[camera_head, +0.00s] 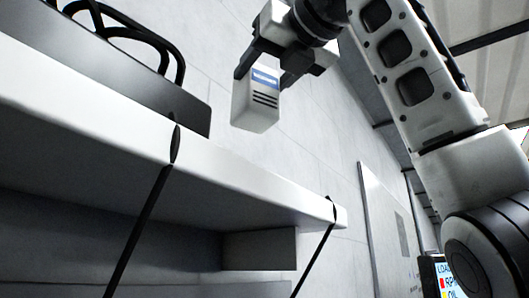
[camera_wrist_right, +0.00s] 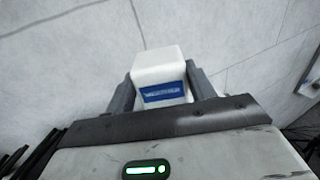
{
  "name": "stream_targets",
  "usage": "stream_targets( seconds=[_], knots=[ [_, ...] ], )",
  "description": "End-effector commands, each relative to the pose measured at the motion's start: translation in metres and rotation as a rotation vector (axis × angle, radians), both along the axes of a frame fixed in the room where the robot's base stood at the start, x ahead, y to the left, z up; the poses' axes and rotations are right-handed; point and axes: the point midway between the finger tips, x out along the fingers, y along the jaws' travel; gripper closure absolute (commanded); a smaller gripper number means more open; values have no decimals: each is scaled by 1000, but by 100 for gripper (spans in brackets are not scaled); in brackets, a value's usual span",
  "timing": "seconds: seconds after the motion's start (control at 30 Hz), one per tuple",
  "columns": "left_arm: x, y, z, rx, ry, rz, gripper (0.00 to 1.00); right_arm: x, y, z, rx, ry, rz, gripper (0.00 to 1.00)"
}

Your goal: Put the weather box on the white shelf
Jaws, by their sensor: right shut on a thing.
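The weather box (camera_head: 257,98) is a small white box with a blue label and dark slots. My right gripper (camera_head: 266,75) is shut on it, with a finger on each side, and holds it in the air above the white shelf (camera_head: 225,172). The box hangs slightly tilted in the head view, apart from the shelf as far as I can tell. In the right wrist view the box (camera_wrist_right: 160,78) sits between the two fingers, its blue label facing the camera. The shelf's top surface is hidden from below. My left gripper is not in view.
A dark grey panel or bin (camera_head: 150,85) and black curved bars (camera_head: 130,30) stand on the shelf's left part. Black straps (camera_head: 140,225) run down from the shelf edge. A screen (camera_head: 450,278) shows at lower right. The grey wall (camera_head: 310,130) is behind.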

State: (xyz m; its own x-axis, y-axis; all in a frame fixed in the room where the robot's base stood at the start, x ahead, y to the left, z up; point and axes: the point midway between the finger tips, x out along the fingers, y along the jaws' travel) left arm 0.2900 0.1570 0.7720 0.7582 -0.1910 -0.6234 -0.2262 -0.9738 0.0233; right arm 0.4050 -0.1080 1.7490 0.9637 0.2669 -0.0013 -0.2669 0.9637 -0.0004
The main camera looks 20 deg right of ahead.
Motion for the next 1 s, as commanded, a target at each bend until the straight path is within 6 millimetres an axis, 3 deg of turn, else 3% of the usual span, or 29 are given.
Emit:
stream_targets(
  seconds=[0.1, 0.37, 0.8, 1.0],
  knots=[
    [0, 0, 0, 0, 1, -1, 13, 29, -10, -16, 1, 0, 0, 81],
    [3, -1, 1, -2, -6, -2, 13, 59, -21, -57, 2, -3, 0, 81],
    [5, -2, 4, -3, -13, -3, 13, 69, -23, -97, 0, -4, 2, 81],
    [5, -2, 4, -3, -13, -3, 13, 68, -24, -99, 1, -5, 1, 81]
  ],
)
